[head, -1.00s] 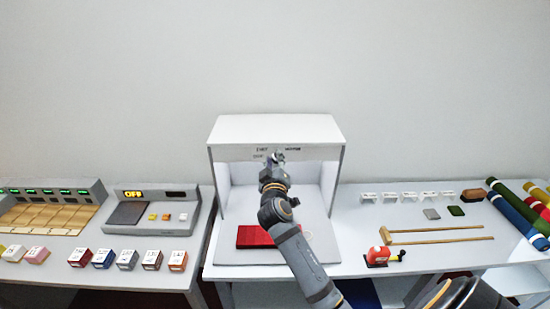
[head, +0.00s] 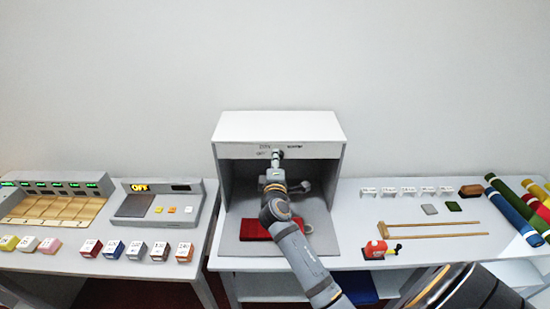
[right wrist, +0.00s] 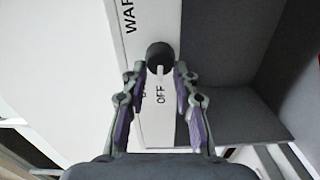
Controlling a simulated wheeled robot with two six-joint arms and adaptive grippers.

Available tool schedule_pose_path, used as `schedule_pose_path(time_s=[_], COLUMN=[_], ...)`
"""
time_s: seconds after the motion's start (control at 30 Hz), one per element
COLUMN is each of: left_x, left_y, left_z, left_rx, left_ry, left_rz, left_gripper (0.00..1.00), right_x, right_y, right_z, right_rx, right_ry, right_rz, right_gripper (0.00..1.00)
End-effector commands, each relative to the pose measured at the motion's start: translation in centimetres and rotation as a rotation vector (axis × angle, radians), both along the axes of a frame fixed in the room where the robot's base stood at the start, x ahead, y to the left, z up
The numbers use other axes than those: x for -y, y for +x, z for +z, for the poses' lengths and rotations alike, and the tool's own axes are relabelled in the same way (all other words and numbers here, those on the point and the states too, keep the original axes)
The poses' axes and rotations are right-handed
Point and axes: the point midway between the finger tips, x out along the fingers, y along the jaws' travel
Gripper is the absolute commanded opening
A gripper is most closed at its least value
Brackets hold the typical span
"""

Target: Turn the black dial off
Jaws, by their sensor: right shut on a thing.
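The black dial (right wrist: 160,54) is on the white front strip of the light booth (head: 277,125). In the right wrist view its pale pointer mark points toward the printed word OFF. My right gripper (right wrist: 159,72) is shut on the dial, one fingertip on each side of it. In the head view the right gripper (head: 276,159) is at the middle of the strip and hides most of the dial. The booth's inside (head: 240,190) is dark grey and unlit. My left gripper is not in view.
A red swatch (head: 254,229) lies on the booth floor under my arm. To the left, a grey device (head: 130,207) shows OFF, with several labelled blocks in front. To the right are a wooden T-shaped tool (head: 420,231), a red tape dispenser (head: 376,250) and coloured rolls (head: 520,215).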

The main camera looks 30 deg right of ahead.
Motion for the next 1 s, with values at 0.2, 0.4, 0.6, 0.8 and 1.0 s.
schedule_pose_path(time_s=[0.2, 0.4, 0.6, 0.8, 1.0], left_x=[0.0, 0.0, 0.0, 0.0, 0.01], left_y=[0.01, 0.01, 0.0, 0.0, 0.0], left_z=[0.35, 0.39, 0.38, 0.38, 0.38], left_rx=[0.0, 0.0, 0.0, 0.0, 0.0], left_ry=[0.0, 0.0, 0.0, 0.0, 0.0], left_rz=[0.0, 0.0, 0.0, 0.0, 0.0], left_gripper=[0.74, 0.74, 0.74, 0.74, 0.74], right_x=[0.0, 0.0, 0.01, 0.01, 0.0], right_y=[-0.01, -0.01, -0.02, -0.02, 0.0], right_z=[-0.16, -0.23, -0.24, -0.23, -0.17], right_rx=[-0.032, -0.04, -0.041, -0.041, -0.04], right_ry=[-0.048, -0.062, -0.063, -0.063, -0.063], right_rz=[0.0, 0.0, -0.001, -0.001, 0.0], right_gripper=[0.0, 0.0, 0.0, 0.39, 0.52])
